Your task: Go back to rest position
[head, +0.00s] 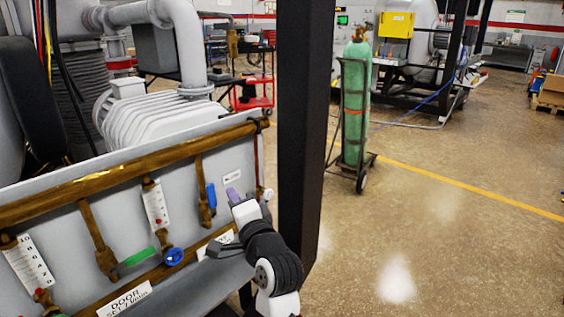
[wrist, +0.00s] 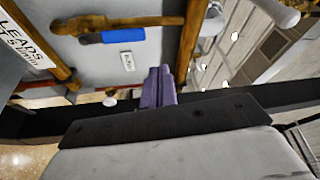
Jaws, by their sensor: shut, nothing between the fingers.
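My gripper (head: 234,196) is in front of the right end of the grey pipe panel (head: 120,205) in the head view. In the wrist view its purple fingers (wrist: 158,88) are together with nothing between them. The blue valve handle (head: 211,196) is just left of the fingers in the head view. It also shows in the wrist view (wrist: 124,35), apart from the fingers. Part of the panel's lower right is hidden behind my arm.
Brass pipes (head: 130,175) run across the panel, with a blue round knob (head: 174,256) and a green handle (head: 139,256) below. A black post (head: 304,130) stands close right of my arm. A green gas cylinder (head: 355,105) stands farther back. The floor at right is clear.

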